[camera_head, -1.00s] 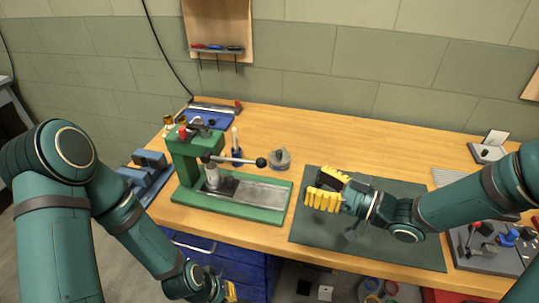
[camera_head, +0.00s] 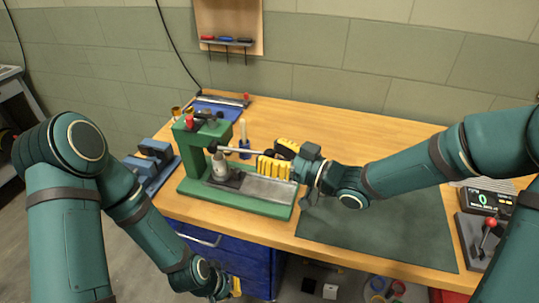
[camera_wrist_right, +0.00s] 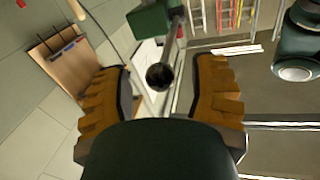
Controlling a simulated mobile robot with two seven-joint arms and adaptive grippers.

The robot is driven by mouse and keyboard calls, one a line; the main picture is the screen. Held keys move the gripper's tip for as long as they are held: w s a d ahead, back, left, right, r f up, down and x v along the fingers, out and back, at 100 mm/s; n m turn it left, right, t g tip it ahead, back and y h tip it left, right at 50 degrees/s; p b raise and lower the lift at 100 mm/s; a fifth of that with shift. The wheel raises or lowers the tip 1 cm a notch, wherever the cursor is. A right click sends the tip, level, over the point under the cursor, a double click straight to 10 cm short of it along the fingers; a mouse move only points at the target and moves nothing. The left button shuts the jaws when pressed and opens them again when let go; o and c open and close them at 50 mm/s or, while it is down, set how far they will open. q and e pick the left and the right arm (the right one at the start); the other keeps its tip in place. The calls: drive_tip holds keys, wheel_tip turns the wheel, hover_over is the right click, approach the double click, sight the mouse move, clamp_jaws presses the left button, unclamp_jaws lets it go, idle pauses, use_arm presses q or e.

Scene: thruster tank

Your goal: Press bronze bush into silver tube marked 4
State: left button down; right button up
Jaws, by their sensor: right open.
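A green press (camera_head: 188,150) stands at the left of the bench. A grey-silver tube-like part (camera_head: 220,165) stands upright on the dark block of its bed; no number is readable and I cannot make out a bush in it. The press lever (camera_head: 232,150) reaches right towards my right gripper (camera_head: 270,158). In the right wrist view, the lever's black ball knob (camera_wrist_right: 159,76) lies between the open yellow fingers of that gripper (camera_wrist_right: 162,72), with gaps on both sides. My left gripper (camera_head: 235,287) is low in front of the bench, mostly hidden; its opening cannot be judged.
Small brass-coloured pieces (camera_head: 176,111) show behind the press top. A blue tray (camera_head: 222,108) lies at the back left and a blue fixture (camera_head: 152,165) left of the press. The dark green mat (camera_head: 385,230) is clear. A display box (camera_head: 482,200) stands at right.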

drive_tip(key=shift+w+a, duration=0.2)
drive_tip(key=shift+a, duration=0.15)
drive_tip(key=shift+c, duration=0.3)
clamp_jaws()
drive_tip(key=shift+r, duration=0.1)
